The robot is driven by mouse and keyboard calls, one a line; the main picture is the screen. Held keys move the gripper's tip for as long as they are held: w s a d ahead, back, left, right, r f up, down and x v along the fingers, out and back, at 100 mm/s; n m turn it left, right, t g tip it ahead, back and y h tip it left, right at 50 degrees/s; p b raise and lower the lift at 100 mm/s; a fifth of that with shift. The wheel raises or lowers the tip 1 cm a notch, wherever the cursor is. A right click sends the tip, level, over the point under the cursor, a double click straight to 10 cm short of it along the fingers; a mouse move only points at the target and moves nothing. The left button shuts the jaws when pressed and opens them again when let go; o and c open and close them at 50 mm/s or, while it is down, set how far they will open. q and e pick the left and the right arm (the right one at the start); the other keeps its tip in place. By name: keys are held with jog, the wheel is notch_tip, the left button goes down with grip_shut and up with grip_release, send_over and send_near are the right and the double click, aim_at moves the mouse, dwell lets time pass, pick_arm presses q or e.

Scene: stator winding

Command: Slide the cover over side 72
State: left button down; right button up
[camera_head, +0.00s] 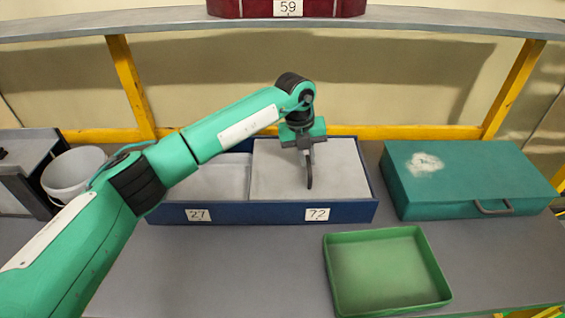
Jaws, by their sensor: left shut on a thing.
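A blue two-part box (262,213) stands on the table, with label 27 (198,215) on its left side and label 72 (317,214) on its right side. A flat light grey cover (345,170) lies over side 72. Side 27 (222,180) is uncovered and its pale inside shows, partly behind my arm. My left gripper (309,172) points down at the middle of the cover, shut on it; the exact contact is hard to make out. My right gripper is not in view.
A green tray (385,308) lies empty in front at the right. A closed teal case (470,170) stands right of the box. A white bucket (70,175) is at the left. A shelf (120,22) with a red object labelled 59 (287,8) spans the back above.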

pick_arm(q)
jog(key=shift+d+r, duration=0.1)
jog(key=shift+d, duration=0.75)
jog(key=c, duration=1.5)
grip_release()
jog(key=shift+d, duration=0.15)
